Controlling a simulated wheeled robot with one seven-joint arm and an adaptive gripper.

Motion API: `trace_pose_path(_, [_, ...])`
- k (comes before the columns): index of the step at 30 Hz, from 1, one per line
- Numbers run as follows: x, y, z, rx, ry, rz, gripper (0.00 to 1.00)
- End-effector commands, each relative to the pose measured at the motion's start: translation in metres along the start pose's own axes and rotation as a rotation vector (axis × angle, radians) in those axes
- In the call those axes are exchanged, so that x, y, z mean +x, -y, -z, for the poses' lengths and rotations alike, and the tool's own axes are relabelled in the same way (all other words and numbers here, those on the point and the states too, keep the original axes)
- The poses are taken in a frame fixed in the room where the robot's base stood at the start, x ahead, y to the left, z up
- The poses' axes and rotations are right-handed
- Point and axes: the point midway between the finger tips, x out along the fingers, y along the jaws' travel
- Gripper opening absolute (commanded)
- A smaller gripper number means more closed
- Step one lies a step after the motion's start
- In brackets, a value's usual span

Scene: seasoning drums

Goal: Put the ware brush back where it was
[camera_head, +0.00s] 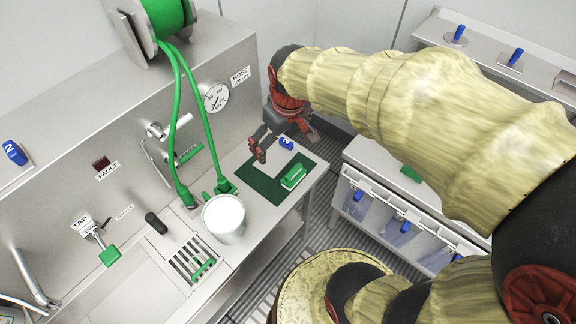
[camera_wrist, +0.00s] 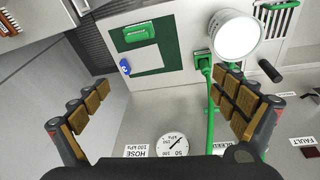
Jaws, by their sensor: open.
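A green brush-like block (camera_head: 293,177), likely the ware brush, lies on a dark green mat (camera_head: 262,186) at the right end of the steel counter. The wrist view also shows the block (camera_wrist: 139,33) on the mat (camera_wrist: 172,58), near the top. A small blue piece (camera_head: 286,142) marked 3 sits at the mat's far edge; it also shows in the wrist view (camera_wrist: 125,67). My gripper (camera_head: 262,148) is open and empty, above the mat's back left part. Its spread fingers (camera_wrist: 160,105) also show in the wrist view. Bristles are not clear.
A white-topped pail (camera_head: 224,218) stands left of the mat. Green hoses (camera_head: 200,120) hang to the counter beside it. A gauge (camera_head: 214,97) is on the wall behind. A separate bench with clear bins (camera_head: 400,225) stands right, across a floor gap.

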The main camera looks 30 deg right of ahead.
Motion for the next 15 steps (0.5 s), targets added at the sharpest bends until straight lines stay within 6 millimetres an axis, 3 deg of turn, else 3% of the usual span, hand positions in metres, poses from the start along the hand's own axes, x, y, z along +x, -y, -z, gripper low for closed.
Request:
trace_pose_path(1, [-0.023,0.012,-0.01,0.017,-0.041,-0.005,0.97])
trace_pose_path(3, [-0.048,0.026,-0.026,0.051,-0.086,-0.007,0.97])
trace_pose_path(6, [-0.074,0.043,-0.05,0.094,-0.144,-0.003,0.97])
trace_pose_path(10, [-0.094,0.058,-0.075,0.139,-0.199,0.007,0.97])
trace_pose_path(15, [-0.103,0.066,-0.091,0.168,-0.231,0.016,0.97])
